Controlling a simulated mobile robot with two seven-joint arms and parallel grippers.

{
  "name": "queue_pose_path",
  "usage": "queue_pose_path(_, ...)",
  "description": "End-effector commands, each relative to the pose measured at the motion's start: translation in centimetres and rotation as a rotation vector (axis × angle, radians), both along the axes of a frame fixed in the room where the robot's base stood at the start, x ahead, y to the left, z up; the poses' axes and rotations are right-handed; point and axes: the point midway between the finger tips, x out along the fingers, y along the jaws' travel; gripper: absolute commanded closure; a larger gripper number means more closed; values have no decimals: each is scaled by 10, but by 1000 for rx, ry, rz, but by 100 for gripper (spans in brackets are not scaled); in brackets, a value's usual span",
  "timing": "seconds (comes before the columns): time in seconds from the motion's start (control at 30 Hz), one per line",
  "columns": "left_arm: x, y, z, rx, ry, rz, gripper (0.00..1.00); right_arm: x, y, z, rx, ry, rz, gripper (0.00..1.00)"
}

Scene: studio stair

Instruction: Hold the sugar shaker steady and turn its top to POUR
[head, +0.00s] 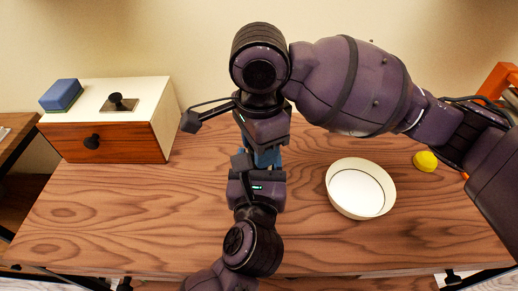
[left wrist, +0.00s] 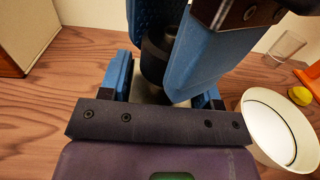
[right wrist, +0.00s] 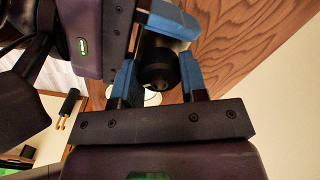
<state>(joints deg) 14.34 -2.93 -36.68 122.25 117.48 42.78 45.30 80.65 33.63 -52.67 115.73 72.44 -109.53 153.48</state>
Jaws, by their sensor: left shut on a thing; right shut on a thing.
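The sugar shaker shows in the left wrist view as a dark top (left wrist: 154,58) above a greyish body (left wrist: 150,93). In the right wrist view its dark round top (right wrist: 158,65) faces the camera between blue fingers. My left gripper (head: 258,171) comes from the front and is shut on the shaker low down. My right gripper (head: 264,152) comes from above and behind and is shut on its top. In the head view the grippers hide nearly all of the shaker. I cannot read any marking on the top.
A white bowl (head: 361,192) stands right of the grippers, with a yellow object (head: 426,161) beyond it. A wooden drawer box (head: 130,143) with a blue block (head: 62,95) on it stands at the back left. A clear glass (left wrist: 287,47) shows in the left wrist view. The table's front left is clear.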

Motion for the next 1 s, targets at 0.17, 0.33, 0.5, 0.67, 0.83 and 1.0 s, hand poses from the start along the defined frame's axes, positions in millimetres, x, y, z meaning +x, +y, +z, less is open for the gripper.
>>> queue_pose_path(0.17, 1, -1, 0, 0, 1, -3, 71, -4, 3, 0, 7, 6, -44, 83)
queue_pose_path(0.33, 1, -2, 0, 0, 0, -4, 71, -4, 3, 0, 8, 6, -41, 83)
queue_pose_path(0.5, 1, -2, 0, 0, 0, -5, 71, -5, 4, 0, 9, 8, -64, 83)
queue_pose_path(0.67, 1, -2, 0, 0, 0, -5, 71, -5, 4, 0, 11, 10, -205, 83)
queue_pose_path(0.83, 1, -2, 0, 0, 0, -5, 71, -5, 4, 0, 11, 10, -322, 83)
queue_pose_path(1.0, 1, -2, 0, 0, 0, -5, 71, -5, 3, 0, 8, 9, -339, 83)
